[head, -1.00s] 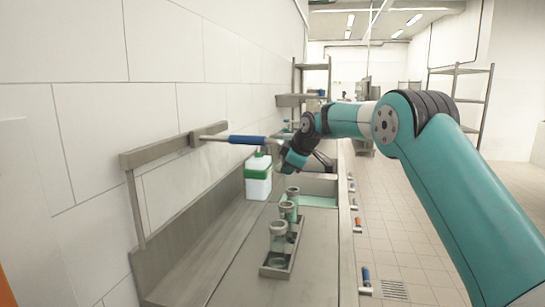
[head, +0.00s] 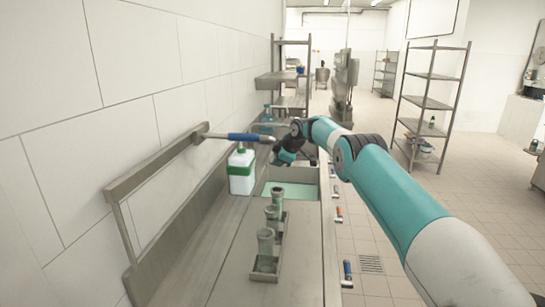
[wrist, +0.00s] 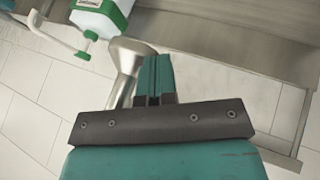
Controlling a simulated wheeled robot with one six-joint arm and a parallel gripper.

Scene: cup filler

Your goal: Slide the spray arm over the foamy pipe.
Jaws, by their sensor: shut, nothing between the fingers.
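The spray arm (head: 248,137) is a metal tube with a blue sleeve, reaching out level from the wall rail over the counter. My gripper (head: 286,156) is by its free end. In the wrist view my teal fingers (wrist: 156,66) are shut with nothing between them. A flared metal piece (wrist: 130,55), apparently the spray head, is right beside them on the left; I cannot tell whether they touch. Below, several pipe-like vessels (head: 271,212) stand upright in a row in a metal tray. I cannot tell which one is foamy.
A white and green bottle (head: 240,170) stands by the wall below the spray arm and also shows in the wrist view (wrist: 103,12). A sink (head: 292,190) with green liquid lies behind the tray. The counter left of the tray is clear.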

